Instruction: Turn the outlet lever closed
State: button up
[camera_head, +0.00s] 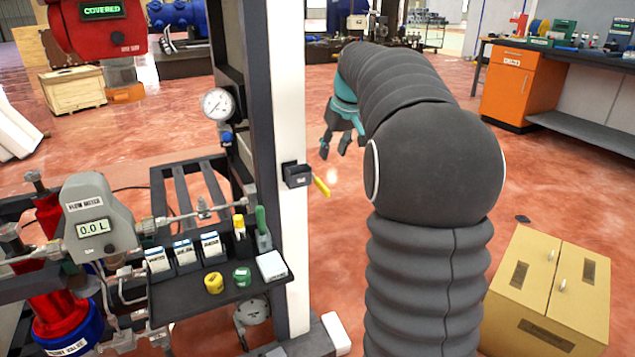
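My gripper (334,148) is at the end of my grey-sleeved arm, right of the white post. Its dark fingers point down, visibly apart, with nothing seen between them. No lever is readably marked as the outlet. A metal pipe runs right from the flow meter (97,215), which reads 0.0 L. A small valve-like fitting (204,207) sits on this pipe; its lever position is too small to tell. A yellow handle (321,186) sticks out of a black box (297,175) on the post, below and apart from my gripper.
The white post (291,90) and dark frame stand between my gripper and the pipe. A black shelf (205,298) below the pipe holds small boxes, tape rolls and tools. A pressure gauge (217,104) is above.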

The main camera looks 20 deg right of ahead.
aim_at(324, 186)
jog(key=x, duration=1.3)
jog(key=shift+d+f+b, duration=0.1)
jog(key=shift+f+b, duration=0.1)
jog(key=shift+b, duration=0.15)
jog(key=shift+c, duration=0.2)
grip_shut()
